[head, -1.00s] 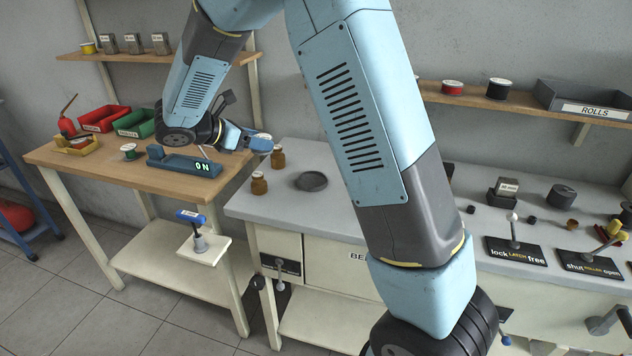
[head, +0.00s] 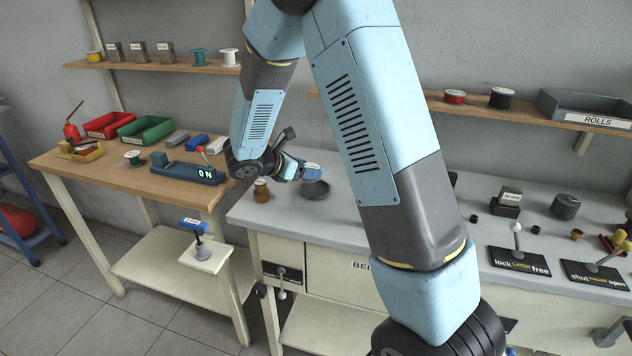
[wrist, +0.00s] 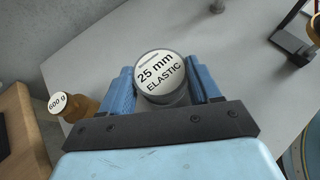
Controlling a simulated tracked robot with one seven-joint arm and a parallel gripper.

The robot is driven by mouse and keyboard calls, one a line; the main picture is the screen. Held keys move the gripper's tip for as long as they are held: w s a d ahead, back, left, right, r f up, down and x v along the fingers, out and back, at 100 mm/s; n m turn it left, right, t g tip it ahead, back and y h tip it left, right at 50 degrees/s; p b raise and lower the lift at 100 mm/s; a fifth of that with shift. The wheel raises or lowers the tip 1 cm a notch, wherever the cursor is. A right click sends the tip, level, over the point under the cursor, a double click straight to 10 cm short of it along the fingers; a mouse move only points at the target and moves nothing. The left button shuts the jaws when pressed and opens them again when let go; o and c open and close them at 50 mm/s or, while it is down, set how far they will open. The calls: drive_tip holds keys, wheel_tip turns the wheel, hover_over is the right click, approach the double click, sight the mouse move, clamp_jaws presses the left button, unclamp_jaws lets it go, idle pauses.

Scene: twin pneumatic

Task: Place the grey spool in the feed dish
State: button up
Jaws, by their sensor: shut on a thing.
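My gripper (head: 300,170) is shut on the grey spool (wrist: 166,85). The spool sits upright between the two blue fingers, its pale round label reading "25 mm ELASTIC" facing the wrist camera. The dish is not visible in the wrist view.
Two levers (head: 517,245) stand on the right bench.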

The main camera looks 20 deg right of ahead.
sight(305, 180)
drive_tip(key=shift+d+f, duration=0.55)
drive_tip(key=shift+f, duration=0.1)
drive_tip(key=shift+d+f, duration=0.15)
drive_tip(key=shift+f, duration=1.55)
drive_tip(key=shift+f, duration=0.1)
